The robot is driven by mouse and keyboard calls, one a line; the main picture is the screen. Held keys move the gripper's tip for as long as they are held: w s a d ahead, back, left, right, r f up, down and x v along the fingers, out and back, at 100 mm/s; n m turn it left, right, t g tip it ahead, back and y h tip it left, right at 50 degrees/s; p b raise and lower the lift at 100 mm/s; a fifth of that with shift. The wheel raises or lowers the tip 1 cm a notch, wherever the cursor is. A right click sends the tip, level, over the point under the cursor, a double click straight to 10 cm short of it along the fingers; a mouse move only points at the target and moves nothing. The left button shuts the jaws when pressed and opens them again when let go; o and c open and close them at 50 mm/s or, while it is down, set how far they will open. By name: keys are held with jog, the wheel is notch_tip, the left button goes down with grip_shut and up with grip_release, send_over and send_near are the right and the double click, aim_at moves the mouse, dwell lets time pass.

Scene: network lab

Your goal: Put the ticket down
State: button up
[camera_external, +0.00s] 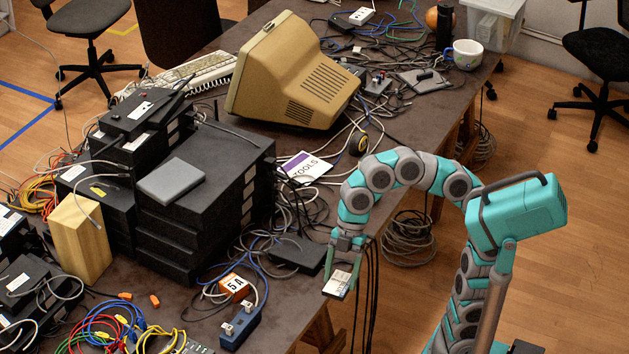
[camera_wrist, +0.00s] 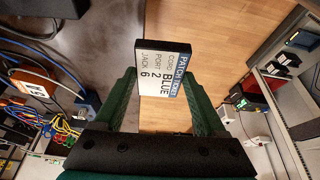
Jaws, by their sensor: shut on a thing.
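The ticket (camera_external: 338,284) is a small white card with a dark edge. In the wrist view the ticket (camera_wrist: 163,75) reads "PATCH TICKET, CORD BLUE, PORT 2, JACK 6", with a blue strip on one side. In the wrist view my gripper (camera_wrist: 160,90) shows two green fingers at the card's sides. The ticket hangs at the table's right edge, with wooden floor behind it in the wrist view.
The dark table (camera_external: 290,335) is crowded. A black box (camera_external: 297,254) with cables lies left of my gripper. An orange "5A" block (camera_external: 234,287) and a blue jack box (camera_external: 240,327) sit nearer the front. Stacked black equipment (camera_external: 205,200) and a beige monitor (camera_external: 293,72) stand behind.

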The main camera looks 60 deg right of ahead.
jog(key=shift+s+d+r, duration=0.1)
jog(key=shift+s+d, duration=0.35)
jog(key=shift+s, duration=0.2)
jog(key=shift+s+d+r, duration=0.1)
jog(key=shift+s+d, duration=0.3)
jog(key=shift+s, duration=0.2)
jog(key=w+d+r+m+t+p, duration=0.1)
jog(key=w+d+r+m, duration=0.15)
jog(key=w, duration=0.35)
jog(key=w+d+r+m+t, duration=0.1)
jog(key=w+d+m, duration=0.15)
jog(key=w, duration=0.35)
notch_tip(320, 180, up, 3)
jog(key=m+t+h+p, duration=0.3)
jog(key=m+h, duration=0.2)
jog(key=m, duration=0.9)
send_over(310, 171)
jog(key=s, duration=0.2)
jog(key=shift+w+f+b, duration=0.15)
jog(key=shift+f+b, duration=0.4)
jog(key=shift+f, duration=2.05)
jog(key=shift+w+f+b, duration=0.1)
jog(key=shift+f+b, duration=0.4)
jog(key=shift+f, duration=2.05)
